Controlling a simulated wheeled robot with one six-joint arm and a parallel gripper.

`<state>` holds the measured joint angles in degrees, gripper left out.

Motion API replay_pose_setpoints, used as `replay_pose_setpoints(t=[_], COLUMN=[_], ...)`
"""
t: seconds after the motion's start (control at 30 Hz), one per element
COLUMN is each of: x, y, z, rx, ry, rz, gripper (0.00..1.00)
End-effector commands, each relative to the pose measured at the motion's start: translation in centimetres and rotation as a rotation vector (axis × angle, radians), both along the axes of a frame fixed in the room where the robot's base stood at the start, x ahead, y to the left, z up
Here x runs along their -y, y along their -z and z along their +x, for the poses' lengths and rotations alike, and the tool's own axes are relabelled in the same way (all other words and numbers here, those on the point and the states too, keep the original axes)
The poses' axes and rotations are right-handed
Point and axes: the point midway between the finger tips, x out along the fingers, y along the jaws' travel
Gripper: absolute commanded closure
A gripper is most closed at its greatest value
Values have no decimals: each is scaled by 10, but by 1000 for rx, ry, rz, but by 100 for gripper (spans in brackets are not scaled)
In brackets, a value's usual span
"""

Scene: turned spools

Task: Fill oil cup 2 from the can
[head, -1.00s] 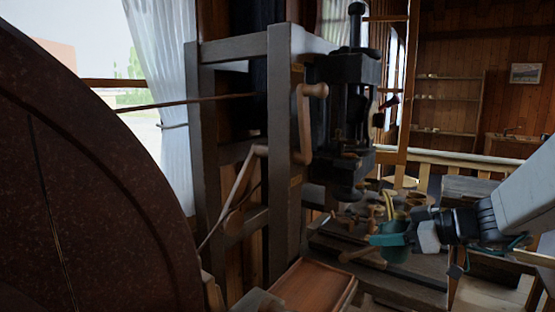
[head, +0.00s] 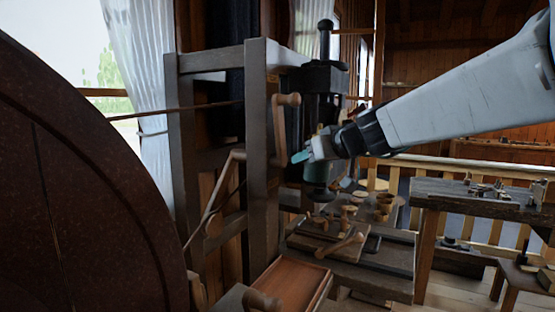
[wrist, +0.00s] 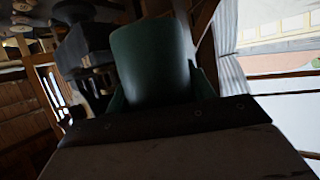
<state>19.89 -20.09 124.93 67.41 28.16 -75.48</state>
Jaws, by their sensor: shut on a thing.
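My gripper (head: 308,152) is shut on the green oil can and holds it up against the view of the black machine head (head: 325,95). In the wrist view the dark green can body (wrist: 152,60) fills the upper middle, close between my fingers. In the head view the can (head: 318,172) shows small and dark below my gripper, partly hidden. I cannot tell whether it touches the machine, or where its spout points. I cannot make out oil cup 2 for certain.
A grey post frame (head: 257,150) with a wooden crank handle (head: 287,100) stands left of my gripper. A large rusty wheel (head: 80,190) fills the left. Below are a bench (head: 385,280) with wooden parts and a wooden tray (head: 290,288). A workbench (head: 480,200) stands at right.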

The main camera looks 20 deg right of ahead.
Motion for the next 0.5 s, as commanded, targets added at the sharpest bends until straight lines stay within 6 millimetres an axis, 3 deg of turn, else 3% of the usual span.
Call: replay_pose_setpoints(t=[0.27, 0.5], x=[10, 19], y=[-7, -18], z=[12, 25], rx=[-170, -424], ry=[1, -1], rz=[121, 314], gripper=[73, 73])
